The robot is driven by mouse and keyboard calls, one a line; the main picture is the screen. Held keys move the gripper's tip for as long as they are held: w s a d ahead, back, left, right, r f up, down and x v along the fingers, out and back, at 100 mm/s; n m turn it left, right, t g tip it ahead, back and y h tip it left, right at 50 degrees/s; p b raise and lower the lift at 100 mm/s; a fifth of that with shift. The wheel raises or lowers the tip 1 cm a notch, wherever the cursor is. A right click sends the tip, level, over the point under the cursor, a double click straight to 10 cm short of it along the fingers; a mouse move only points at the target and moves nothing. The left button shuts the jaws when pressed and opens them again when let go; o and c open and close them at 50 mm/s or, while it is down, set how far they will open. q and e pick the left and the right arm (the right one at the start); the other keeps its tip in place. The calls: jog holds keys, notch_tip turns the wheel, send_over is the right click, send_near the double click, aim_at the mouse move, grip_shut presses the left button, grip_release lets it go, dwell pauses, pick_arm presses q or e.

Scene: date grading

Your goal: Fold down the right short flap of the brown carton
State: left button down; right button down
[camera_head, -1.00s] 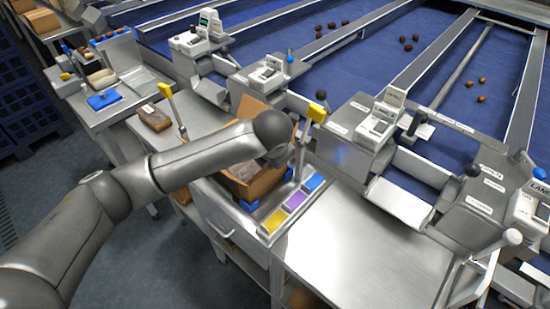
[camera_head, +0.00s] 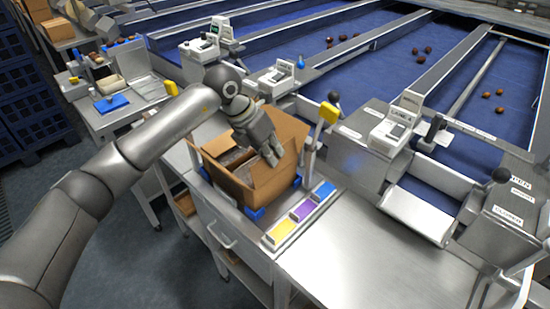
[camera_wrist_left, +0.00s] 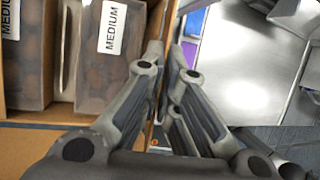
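The brown carton (camera_head: 232,184) stands open in the middle of the head view. A brown panel (camera_head: 287,125) stands up at its far right side. My left gripper (camera_head: 272,156) points down over the carton's right part and hides some of it; I cannot tell whether it touches the right short flap. Packs labelled MEDIUM (camera_wrist_left: 103,60) lie inside the carton, left of the fingers. My right gripper is not in view.
The steel tabletop (camera_head: 350,250) at right is clear. A labelled machine (camera_head: 390,130) stands behind it.

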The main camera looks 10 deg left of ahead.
pick_arm(q)
jog(key=shift+a, duration=0.1)
dwell(0.4)
jog(key=c, duration=1.7)
grip_release()
jog(key=v, duration=1.2)
jog(key=shift+a, duration=0.15)
jog(key=shift+w, duration=0.1)
